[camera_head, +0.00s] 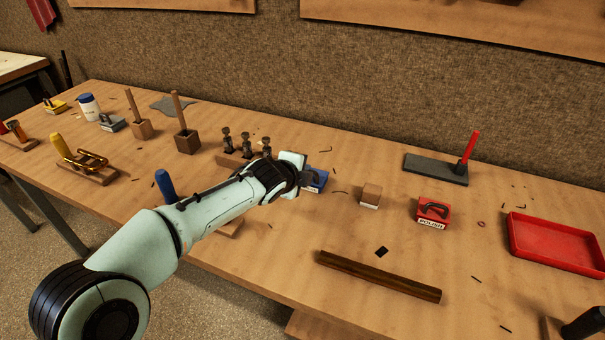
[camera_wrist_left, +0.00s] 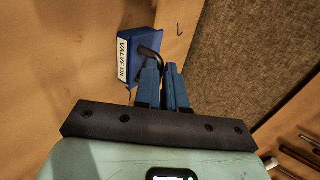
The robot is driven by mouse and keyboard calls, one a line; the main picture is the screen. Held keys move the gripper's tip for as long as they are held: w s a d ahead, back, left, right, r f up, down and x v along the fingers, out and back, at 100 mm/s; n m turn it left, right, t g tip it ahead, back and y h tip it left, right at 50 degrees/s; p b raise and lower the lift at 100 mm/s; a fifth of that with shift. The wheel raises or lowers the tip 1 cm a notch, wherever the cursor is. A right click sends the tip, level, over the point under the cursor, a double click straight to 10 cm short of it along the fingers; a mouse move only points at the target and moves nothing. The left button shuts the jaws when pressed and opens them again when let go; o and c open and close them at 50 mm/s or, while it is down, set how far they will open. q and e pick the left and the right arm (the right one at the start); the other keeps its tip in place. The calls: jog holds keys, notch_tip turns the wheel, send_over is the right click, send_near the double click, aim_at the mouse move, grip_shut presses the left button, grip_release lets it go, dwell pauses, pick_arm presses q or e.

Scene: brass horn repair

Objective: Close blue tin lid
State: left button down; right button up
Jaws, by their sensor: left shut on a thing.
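The blue tin (camera_head: 317,180) stands in the middle of the bench, partly hidden behind my left gripper (camera_head: 303,172). In the left wrist view the blue tin (camera_wrist_left: 143,42) carries a white "VALVE OIL" label and a dark curved handle (camera_wrist_left: 151,53). My left gripper (camera_wrist_left: 162,72) has its blue fingers close together at this handle, shut on it. I cannot tell from these views whether the lid is fully down. My right gripper is not in view.
Right of the tin are a wood-topped block (camera_head: 371,194), a red polish tin (camera_head: 433,211) and a red tray (camera_head: 555,243). Small dark posts on a wooden rack (camera_head: 232,160) stand just left. A long brown bar (camera_head: 378,276) lies in front.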

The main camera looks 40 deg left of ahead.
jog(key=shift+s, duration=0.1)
pick_arm(q)
jog(key=c, duration=1.2)
grip_release()
